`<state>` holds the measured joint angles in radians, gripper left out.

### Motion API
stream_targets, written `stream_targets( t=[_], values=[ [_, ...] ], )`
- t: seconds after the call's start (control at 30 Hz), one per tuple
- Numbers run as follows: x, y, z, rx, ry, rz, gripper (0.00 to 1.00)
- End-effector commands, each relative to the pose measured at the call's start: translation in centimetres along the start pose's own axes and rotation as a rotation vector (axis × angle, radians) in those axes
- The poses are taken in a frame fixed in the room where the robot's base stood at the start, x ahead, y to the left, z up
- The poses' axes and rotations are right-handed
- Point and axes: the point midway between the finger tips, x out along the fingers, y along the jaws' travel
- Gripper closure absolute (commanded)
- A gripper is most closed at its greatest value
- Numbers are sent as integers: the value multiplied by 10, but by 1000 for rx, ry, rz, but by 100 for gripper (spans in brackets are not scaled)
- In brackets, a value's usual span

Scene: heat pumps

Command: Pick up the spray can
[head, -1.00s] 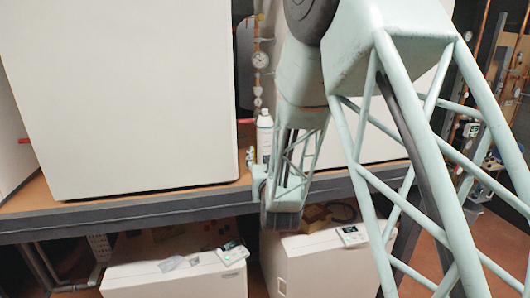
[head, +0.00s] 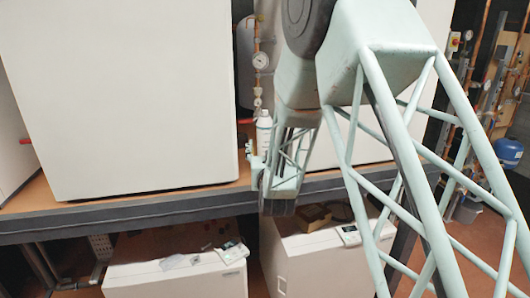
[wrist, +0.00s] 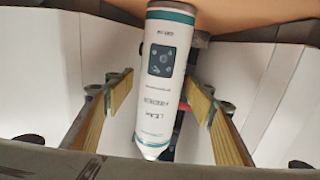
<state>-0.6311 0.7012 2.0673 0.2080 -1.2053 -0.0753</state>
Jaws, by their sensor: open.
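The spray can (wrist: 160,85), white with teal bands and a dark label, spans the middle of the wrist view, its tapered end towards the bottom of the picture. In the head view the spray can (head: 264,131) stands upright on the wooden shelf, partly hidden by my arm. My gripper (wrist: 157,88) is open. Its yellow-padded fingers show on the left and right of the can, with a visible gap on each side. In the head view the fingers are small and mostly hidden by my arm.
A large white cabinet (head: 120,95) stands on the shelf (head: 150,212) left of the can. A pressure gauge (head: 260,60) and copper pipes are behind the can. Below the shelf are white units (head: 180,280) with small items on top.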

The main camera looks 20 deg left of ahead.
Motion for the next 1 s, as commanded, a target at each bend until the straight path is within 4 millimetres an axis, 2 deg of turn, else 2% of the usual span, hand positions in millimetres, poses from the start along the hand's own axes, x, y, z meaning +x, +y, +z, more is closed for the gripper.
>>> stream_targets(
  t=[0.4, 0.8, 1.0],
  values=[
    [0, 0, 0, 0, 0, 0, 50],
    [0, 0, -1, 0, 1, 0, 85],
    [0, 0, -1, 0, 1, 0, 85]
  ],
)
